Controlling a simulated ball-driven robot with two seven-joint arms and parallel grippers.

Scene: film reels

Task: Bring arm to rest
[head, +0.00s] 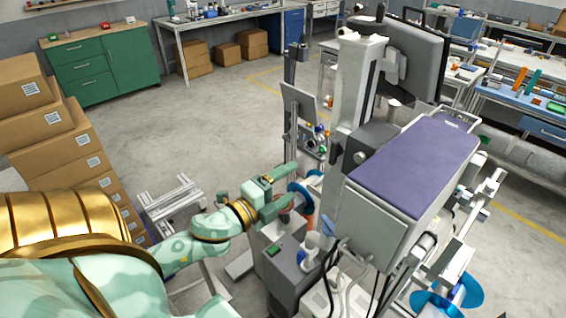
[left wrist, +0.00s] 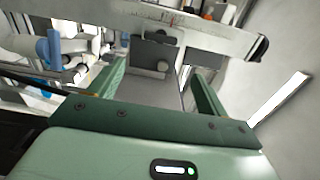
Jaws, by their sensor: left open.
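My left gripper (head: 292,184) is open at the end of my pale green arm, close to the left side of the grey machine (head: 400,205). In the head view a round part with an orange-red and blue rim (head: 306,205) shows just beyond its fingers; I cannot tell whether they touch. The left wrist view shows the two green fingers (left wrist: 160,82) spread apart. No object is clearly gripped between them; a grey block with a knob (left wrist: 152,58) lies beyond. My right gripper is not in view.
A blue reel-like part (head: 440,299) is at the machine's lower right. A monitor (head: 412,60) stands above the machine. Stacked cardboard boxes (head: 50,130) are at the left, a green cabinet (head: 100,65) behind.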

